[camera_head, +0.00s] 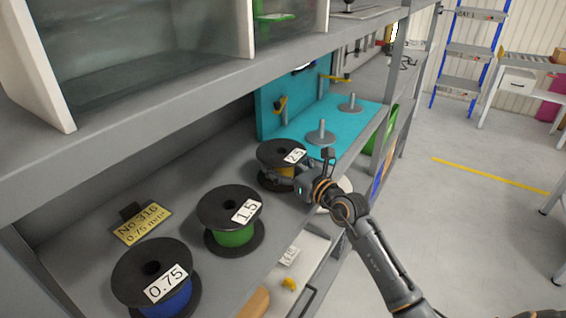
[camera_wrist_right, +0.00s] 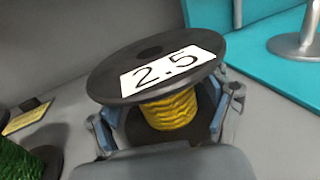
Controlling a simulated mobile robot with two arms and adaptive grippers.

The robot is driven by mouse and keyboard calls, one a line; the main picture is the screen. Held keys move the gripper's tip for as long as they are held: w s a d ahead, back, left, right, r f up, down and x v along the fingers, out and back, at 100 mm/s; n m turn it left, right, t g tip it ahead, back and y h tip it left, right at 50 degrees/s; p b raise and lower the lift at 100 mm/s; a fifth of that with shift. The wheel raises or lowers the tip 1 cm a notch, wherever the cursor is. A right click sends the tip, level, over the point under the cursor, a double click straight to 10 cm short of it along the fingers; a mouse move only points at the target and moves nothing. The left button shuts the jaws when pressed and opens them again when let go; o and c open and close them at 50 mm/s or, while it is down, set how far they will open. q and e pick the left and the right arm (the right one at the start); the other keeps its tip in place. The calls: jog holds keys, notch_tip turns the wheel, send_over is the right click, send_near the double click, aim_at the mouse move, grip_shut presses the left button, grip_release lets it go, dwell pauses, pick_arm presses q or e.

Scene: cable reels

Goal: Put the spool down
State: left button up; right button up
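A black spool wound with yellow cable, labelled 2.5 (camera_head: 283,153), stands upright on the grey shelf, in front of the turquoise stand. In the right wrist view the same spool (camera_wrist_right: 160,70) fills the middle, with its yellow core (camera_wrist_right: 170,108) between the fingers. My right gripper (camera_head: 292,177) reaches in from the right, and in the wrist view its two fingers (camera_wrist_right: 165,115) sit on either side of the core under the top flange. The fingers look close to the cable, but the contact is partly hidden. My left gripper is not in view.
A green spool labelled 1.5 (camera_head: 231,234) and a blue spool labelled 0.75 (camera_head: 160,298) stand nearer on the shelf. A yellow tag (camera_head: 140,222) lies behind them. The turquoise stand (camera_head: 345,122) has upright metal pegs. An upper shelf hangs overhead.

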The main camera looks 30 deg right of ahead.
jog(key=shift+r, duration=0.3)
jog(key=shift+r+p, duration=0.5)
jog(key=shift+r, duration=0.05)
jog(key=v, duration=0.4)
jog(key=b+v, duration=0.1)
jog(key=v, duration=0.2)
jog(key=b+v, duration=0.1)
jog(key=v, duration=0.3)
jog(key=shift+s+d+f, duration=0.1)
jog(key=shift+s+f, duration=0.2)
jog(key=shift+s, duration=0.05)
jog(key=shift+s+r, duration=0.1)
jog(key=shift+s, duration=0.05)
